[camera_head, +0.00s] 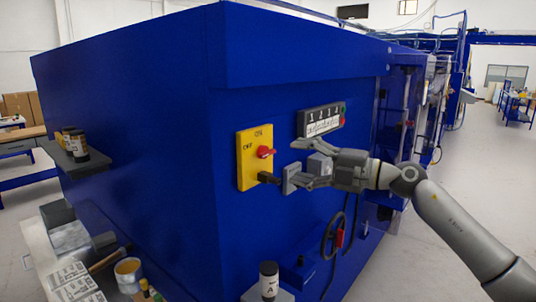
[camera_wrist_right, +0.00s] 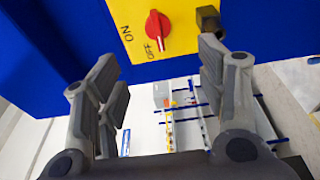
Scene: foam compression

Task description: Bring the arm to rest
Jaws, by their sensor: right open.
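My right gripper (camera_head: 292,163) is open and empty in front of the blue machine's side, just right of the yellow switch panel. Its arm comes in from the right. In the right wrist view the two fingers (camera_wrist_right: 165,80) stand wide apart with nothing between them. The yellow panel (camera_head: 246,148) carries a red rotary knob (camera_head: 265,152) with ON and OFF marks. The knob (camera_wrist_right: 157,26) also shows in the right wrist view, beyond the fingers and apart from them. My left gripper does not show.
The large blue machine (camera_head: 130,90) fills the middle. A grey numbered control box (camera_head: 320,121) sits above my right gripper, and a handwheel (camera_head: 334,232) below it. A dark shelf with jars (camera_head: 75,143) juts out at left. A labelled bottle (camera_head: 268,280) stands at the bottom. Open floor lies at right.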

